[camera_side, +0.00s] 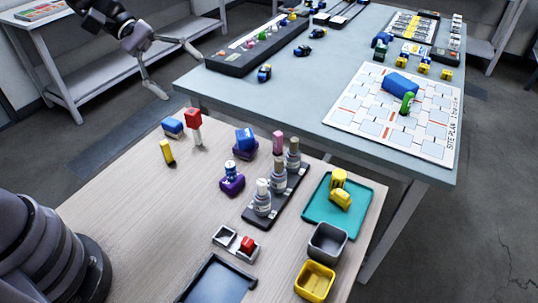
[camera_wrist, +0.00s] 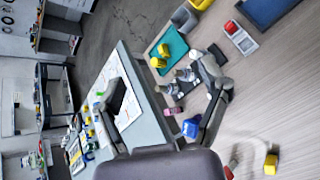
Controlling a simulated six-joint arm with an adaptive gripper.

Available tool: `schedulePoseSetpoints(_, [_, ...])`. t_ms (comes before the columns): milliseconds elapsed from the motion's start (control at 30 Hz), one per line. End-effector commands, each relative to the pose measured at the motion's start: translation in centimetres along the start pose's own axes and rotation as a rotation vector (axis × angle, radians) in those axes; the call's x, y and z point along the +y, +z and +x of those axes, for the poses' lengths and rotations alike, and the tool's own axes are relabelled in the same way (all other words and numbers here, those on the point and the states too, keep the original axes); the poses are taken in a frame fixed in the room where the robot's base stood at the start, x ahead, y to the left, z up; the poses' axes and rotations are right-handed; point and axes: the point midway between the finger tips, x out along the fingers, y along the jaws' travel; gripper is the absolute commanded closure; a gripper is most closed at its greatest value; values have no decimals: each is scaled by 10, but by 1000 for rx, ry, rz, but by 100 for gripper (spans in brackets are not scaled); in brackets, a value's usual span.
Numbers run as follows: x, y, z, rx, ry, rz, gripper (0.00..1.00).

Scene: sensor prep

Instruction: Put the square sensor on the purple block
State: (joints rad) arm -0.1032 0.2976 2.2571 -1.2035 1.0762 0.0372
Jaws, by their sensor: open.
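My gripper (camera_side: 178,76) is open and empty, raised at the upper left of the side view; its spread fingers also show in the wrist view (camera_wrist: 165,80). A purple block (camera_side: 232,186) stands on the wooden table with a small round blue-and-white piece on top. Behind it, a boxy blue piece (camera_side: 245,138) sits on a darker purplish base (camera_side: 245,152). A blue block with a pale side (camera_side: 172,126) lies farther left. I cannot tell which boxy piece is the square sensor. A blue piece (camera_wrist: 190,128) shows near the right finger in the wrist view.
A red-topped white post (camera_side: 193,119) and yellow block (camera_side: 167,152) stand at the table's left. A black rack of bottles (camera_side: 252,216), teal tray (camera_side: 318,214), grey bin (camera_side: 328,240), yellow bin (camera_side: 314,280) and two-slot holder (camera_side: 226,236) occupy the right.

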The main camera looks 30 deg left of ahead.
Motion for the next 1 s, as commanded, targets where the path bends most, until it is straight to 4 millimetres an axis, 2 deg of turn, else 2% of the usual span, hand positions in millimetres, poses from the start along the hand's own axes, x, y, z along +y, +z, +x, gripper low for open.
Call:
schedulePoseSetpoints(33, [-10, 24, -15, 45, -64, 128, 25])
schedulePoseSetpoints(100, [-29, 48, -34, 114, -164, 288, 25])
schedulePoseSetpoints(200, [-58, 71, -62, 237, -301, 509, 25])
schedulePoseSetpoints(400, [-106, 93, -121, 533, -540, 884, 25])
schedulePoseSetpoints(500, [-120, 97, -144, 658, -622, 1002, 25])
schedulePoseSetpoints(600, [-127, 99, -159, 743, -674, 1071, 25])
schedulePoseSetpoints(700, [-131, 100, -166, 782, -700, 1102, 25])
schedulePoseSetpoints(1000, [-131, 100, -167, 788, -706, 1106, 25])
